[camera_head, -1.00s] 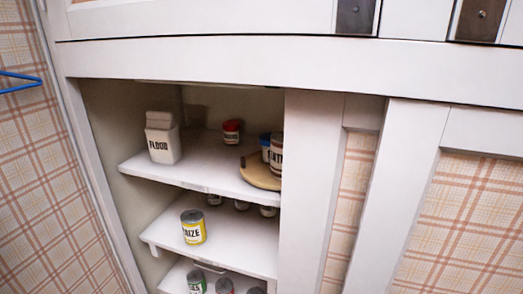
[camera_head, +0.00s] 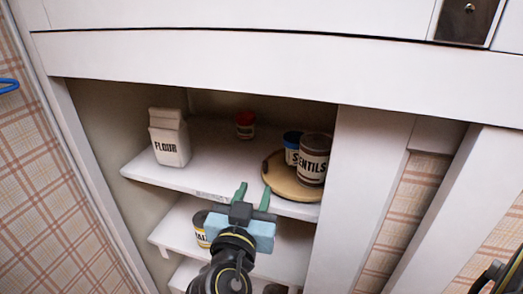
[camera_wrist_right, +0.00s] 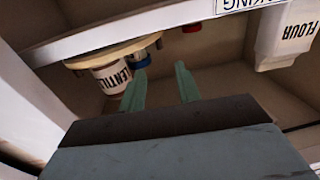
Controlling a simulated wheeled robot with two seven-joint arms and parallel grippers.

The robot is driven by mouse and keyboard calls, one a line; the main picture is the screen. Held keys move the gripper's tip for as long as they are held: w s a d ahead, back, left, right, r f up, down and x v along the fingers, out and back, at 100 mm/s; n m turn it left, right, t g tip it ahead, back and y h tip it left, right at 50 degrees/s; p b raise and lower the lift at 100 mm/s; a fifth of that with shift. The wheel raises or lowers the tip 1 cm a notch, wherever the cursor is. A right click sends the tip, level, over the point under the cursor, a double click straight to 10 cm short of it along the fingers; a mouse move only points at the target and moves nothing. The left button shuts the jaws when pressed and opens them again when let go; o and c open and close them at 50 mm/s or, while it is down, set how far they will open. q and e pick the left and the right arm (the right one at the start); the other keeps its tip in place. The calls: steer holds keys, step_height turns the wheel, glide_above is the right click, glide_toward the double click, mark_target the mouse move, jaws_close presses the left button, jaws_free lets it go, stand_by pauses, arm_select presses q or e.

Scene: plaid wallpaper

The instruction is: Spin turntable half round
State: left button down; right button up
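The turntable (camera_head: 281,184) is a round wooden disc on the upper shelf, at the right of the cabinet opening. A small dark knob (camera_head: 265,168) sits at its left edge. A brown LENTILS can (camera_head: 314,160) and a blue-lidded jar (camera_head: 291,150) stand on it. My right gripper (camera_head: 253,190) is open and empty, its green fingers pointing up just left of and in front of the turntable, apart from it. The right wrist view, upside down, shows the open fingers (camera_wrist_right: 160,74) with the turntable (camera_wrist_right: 90,60) at upper left. My left gripper is not in view.
A white FLOUR carton (camera_head: 169,138) stands at the shelf's left and a red-lidded jar (camera_head: 244,124) at the back. The upper shelf (camera_head: 205,165) is clear between them. A cabinet post (camera_head: 355,190) bounds the right side. A can (camera_head: 200,228) stands on the shelf below.

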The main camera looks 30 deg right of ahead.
mark_target(265, 164)
steer(key=p+x, duration=0.3)
steer(key=x, duration=0.9)
steer(key=shift+w+d+p, duration=0.3)
steer(key=shift+w+d, duration=0.05)
steer(key=shift+w, duration=0.05)
jaws_close()
